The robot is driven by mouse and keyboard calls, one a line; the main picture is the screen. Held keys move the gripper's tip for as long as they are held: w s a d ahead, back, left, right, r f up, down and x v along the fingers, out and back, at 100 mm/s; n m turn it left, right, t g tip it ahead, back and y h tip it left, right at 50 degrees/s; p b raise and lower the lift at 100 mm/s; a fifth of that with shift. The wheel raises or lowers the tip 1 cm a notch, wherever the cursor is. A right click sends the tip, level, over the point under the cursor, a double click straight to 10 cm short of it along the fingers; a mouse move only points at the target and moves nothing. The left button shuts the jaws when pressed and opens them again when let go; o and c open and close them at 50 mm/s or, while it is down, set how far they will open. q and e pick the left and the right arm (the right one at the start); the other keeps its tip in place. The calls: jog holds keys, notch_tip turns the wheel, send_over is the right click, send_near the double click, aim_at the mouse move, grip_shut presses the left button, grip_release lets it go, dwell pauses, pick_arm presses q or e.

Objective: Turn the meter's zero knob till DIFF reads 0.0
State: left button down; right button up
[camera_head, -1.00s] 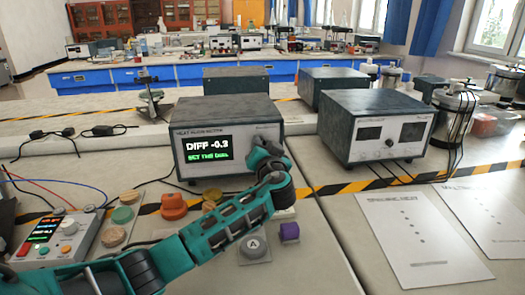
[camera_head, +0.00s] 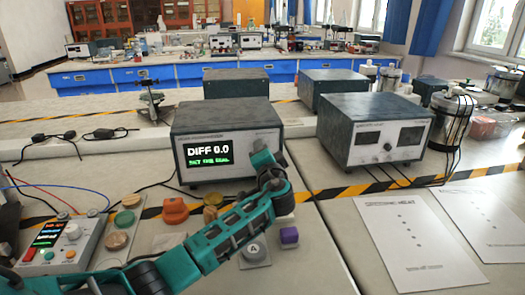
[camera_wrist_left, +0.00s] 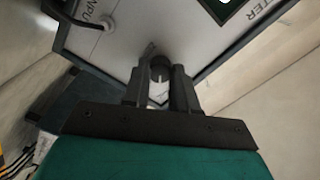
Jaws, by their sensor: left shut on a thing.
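The meter (camera_head: 226,120) is a grey box with a pale front panel on the bench. Its black display (camera_head: 208,151) reads DIFF 0.0 in white, with a green line of text below. My left gripper (camera_head: 264,152) is at the right side of the front panel. In the left wrist view, the left gripper (camera_wrist_left: 161,88) is shut on a small dark knob (camera_wrist_left: 160,66) on the panel; in the head view the arm hides the knob. My right gripper is not in view.
A second grey instrument (camera_head: 375,125) stands to the right. A small control box (camera_head: 58,240) is at left. Printed sheets (camera_head: 405,235) lie at right.

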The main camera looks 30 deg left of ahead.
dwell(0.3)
pick_arm(q)
jog(key=c, duration=0.9)
grip_release()
jog(key=v, duration=1.3)
